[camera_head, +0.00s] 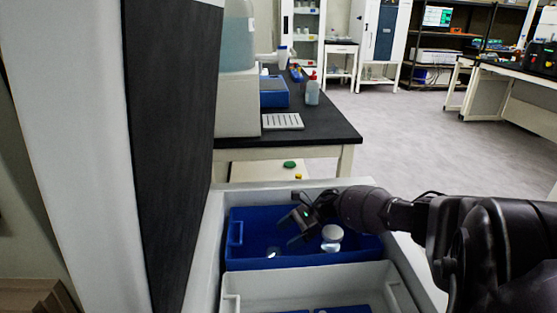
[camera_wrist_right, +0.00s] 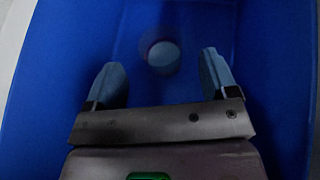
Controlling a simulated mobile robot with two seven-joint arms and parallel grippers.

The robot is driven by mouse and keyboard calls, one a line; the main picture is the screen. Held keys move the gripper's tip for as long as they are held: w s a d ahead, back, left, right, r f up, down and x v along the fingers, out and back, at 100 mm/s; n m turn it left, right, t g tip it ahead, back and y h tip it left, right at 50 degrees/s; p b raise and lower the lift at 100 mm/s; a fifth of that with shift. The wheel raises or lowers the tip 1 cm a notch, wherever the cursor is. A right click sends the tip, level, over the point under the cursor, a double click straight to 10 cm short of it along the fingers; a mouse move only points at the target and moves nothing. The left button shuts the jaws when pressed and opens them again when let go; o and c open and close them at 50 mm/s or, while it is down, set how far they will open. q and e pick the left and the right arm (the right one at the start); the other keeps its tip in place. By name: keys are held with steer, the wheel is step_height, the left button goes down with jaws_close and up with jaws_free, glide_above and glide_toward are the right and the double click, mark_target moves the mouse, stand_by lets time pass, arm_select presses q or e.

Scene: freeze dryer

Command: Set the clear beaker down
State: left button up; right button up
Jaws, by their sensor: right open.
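The blue bin (camera_head: 300,262) lies below my right arm. My right gripper (camera_head: 287,228) is over the bin's left half, jaws apart and empty. In the right wrist view, the open fingers (camera_wrist_right: 165,80) point into the blue bin (camera_wrist_right: 270,60). A small round see-through vessel, likely the clear beaker (camera_wrist_right: 162,56), is on the bin floor, seen between the fingertips and apart from them. In the head view, a small pale shape, likely the same beaker (camera_head: 273,252), shows low in the bin; its outline is unclear. My left gripper is not in view.
A white-topped jar (camera_head: 332,236) stands in the bin right of the gripper. A pale grey bin (camera_head: 318,279) sits in front. Behind is a black bench (camera_head: 320,130) with a white rack, a blue box and a red-capped bottle. A tall panel blocks the left.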

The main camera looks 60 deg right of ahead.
steer(key=v, duration=0.7)
stand_by(0.5)
